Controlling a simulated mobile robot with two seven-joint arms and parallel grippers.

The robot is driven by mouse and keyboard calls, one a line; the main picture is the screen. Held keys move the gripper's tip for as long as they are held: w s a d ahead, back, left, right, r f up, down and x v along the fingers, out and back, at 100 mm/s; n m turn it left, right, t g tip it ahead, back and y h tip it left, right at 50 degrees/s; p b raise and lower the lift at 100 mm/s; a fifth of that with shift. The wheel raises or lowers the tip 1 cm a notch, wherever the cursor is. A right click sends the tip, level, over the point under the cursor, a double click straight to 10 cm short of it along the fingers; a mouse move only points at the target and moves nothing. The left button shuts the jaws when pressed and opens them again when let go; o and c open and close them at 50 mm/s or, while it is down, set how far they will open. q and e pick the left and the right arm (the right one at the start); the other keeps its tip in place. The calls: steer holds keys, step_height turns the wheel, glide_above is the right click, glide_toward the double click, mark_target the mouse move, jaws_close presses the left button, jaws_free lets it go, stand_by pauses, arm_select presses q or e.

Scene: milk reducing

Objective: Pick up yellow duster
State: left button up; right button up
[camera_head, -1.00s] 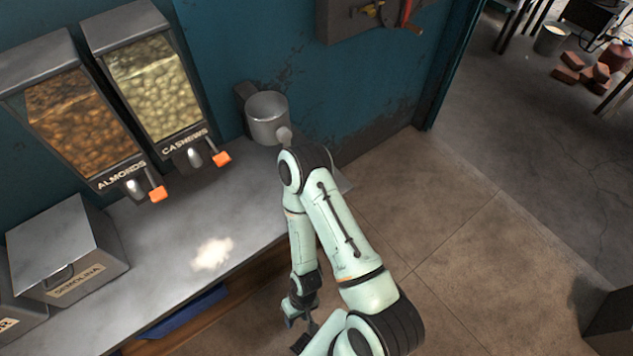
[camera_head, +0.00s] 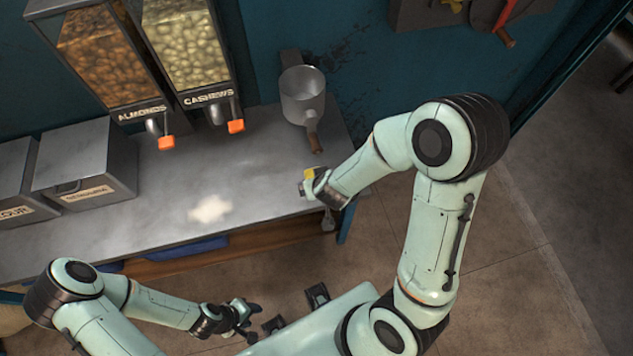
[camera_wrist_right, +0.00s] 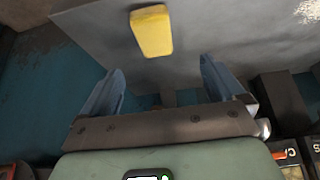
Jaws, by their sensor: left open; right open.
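The yellow duster (camera_wrist_right: 151,31) is a small block on the grey counter in the right wrist view, ahead of my right gripper (camera_wrist_right: 161,70). That gripper's two blue fingers are open with nothing between them. In the head view a small part of the duster (camera_head: 310,173) shows beside my right gripper (camera_head: 304,190) at the counter's right end; the gripper hides the rest. I cannot tell whether they touch. My left gripper (camera_head: 254,321) is open and empty, low in front of the counter.
The metal counter (camera_head: 255,165) holds a grey pot (camera_head: 302,95) with its handle toward me, a white powder patch (camera_head: 210,209), and metal bins (camera_head: 86,170) at left. Almond (camera_head: 108,65) and cashew (camera_head: 186,45) dispensers hang at the back wall. Floor is clear at right.

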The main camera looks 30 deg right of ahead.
steer(key=x, duration=0.2)
steer(key=b+x, duration=0.1)
steer(key=x, duration=0.1)
steer(key=b+x, duration=0.1)
steer(key=x, duration=0.1)
steer(key=shift+s+f, duration=0.2)
steer(key=shift+f, duration=0.05)
steer(key=shift+w+d+f, duration=0.15)
steer(key=shift+w+f, duration=0.2)
steer(key=shift+f, duration=0.1)
steer(key=x, duration=0.1)
steer(key=b+x, duration=0.1)
steer(key=x, duration=0.1)
steer(key=shift+s+d+f+b, duration=0.1)
steer(key=shift+d+f+b, duration=0.2)
steer(key=shift+d+f, duration=0.05)
steer(key=shift+w+f, duration=0.4)
arm_select(q)
steer(key=s+f, duration=0.3)
steer(key=f, duration=0.2)
steer(key=shift+f, duration=0.15)
arm_select(e)
steer(key=c, duration=1.1)
